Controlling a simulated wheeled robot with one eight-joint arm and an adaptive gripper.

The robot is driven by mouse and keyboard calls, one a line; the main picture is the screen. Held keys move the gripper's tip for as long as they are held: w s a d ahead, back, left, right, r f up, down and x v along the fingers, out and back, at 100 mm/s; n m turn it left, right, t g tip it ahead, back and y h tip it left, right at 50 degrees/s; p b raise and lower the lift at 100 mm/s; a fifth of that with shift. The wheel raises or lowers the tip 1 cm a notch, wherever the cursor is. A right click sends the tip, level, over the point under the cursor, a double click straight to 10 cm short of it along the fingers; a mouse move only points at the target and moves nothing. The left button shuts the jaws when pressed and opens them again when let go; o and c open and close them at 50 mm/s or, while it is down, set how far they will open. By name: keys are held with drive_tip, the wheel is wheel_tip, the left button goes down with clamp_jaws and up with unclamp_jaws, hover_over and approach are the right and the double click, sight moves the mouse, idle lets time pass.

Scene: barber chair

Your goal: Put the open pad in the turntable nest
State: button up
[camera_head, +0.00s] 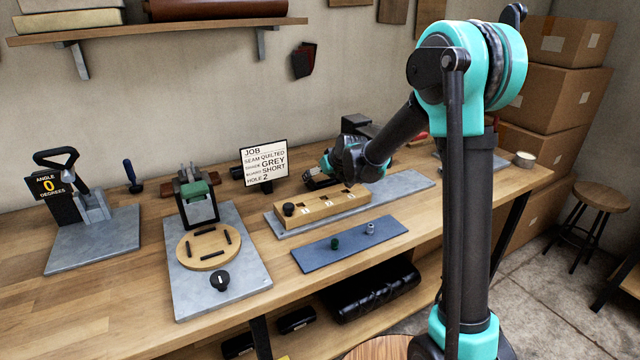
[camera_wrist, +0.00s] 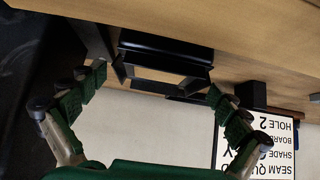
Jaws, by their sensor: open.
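The turntable nest (camera_head: 205,262) is a round wooden disc with several short black bars, on a grey plate at left. No pad shows in it. My gripper (camera_head: 318,179) is open, above the back of the long wooden block. In the wrist view its green-padded fingers (camera_wrist: 155,88) are spread with nothing between them. Beyond them is a black, box-like open frame (camera_wrist: 165,48), seen upside down; a black thing (camera_head: 357,123) behind my gripper in the head view may be the same. I cannot tell which thing is the open pad. Black quilted pads (camera_head: 376,291) lie on the shelf below.
A job card (camera_head: 264,164) stands behind the wooden block (camera_head: 320,207), and also shows in the wrist view (camera_wrist: 254,145). A blue mat (camera_head: 350,243) with two small pegs lies in front. A clamp (camera_head: 196,190) stands behind the nest. An angle press (camera_head: 75,190) is at far left.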

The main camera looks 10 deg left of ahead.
sight(319, 176)
drive_tip(key=shift+x, duration=1.7)
drive_tip(key=shift+r, duration=0.1)
drive_tip(key=c, duration=1.5)
